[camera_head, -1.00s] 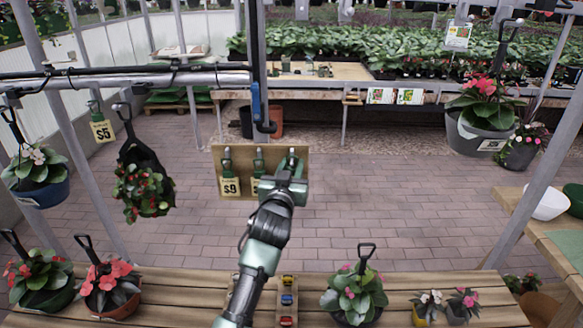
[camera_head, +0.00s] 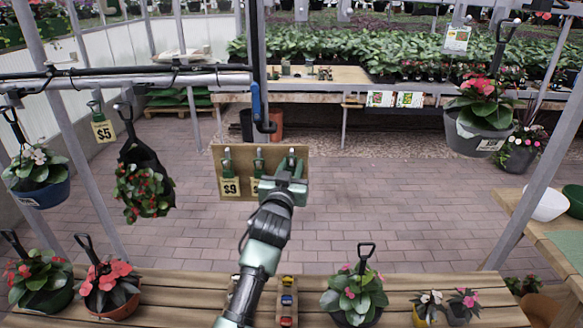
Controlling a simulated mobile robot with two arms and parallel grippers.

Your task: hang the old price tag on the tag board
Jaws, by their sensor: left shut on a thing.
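The tag board (camera_head: 234,156) is a tan wooden panel hanging in the middle of the camera_head view, with three dark green clips in a row. A yellow $9 tag (camera_head: 230,187) hangs from its left clip. Another tag (camera_head: 255,186) hangs from the middle clip, partly hidden by my gripper. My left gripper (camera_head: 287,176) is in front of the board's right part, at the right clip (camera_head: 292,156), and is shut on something. What it holds is hidden behind the gripper. A $5 tag (camera_head: 103,131) hangs from a clip on the rail at left. My right gripper is not in view.
A wooden bench (camera_head: 200,290) with several potted plants is below. Open brick paving (camera_head: 400,205) lies behind.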

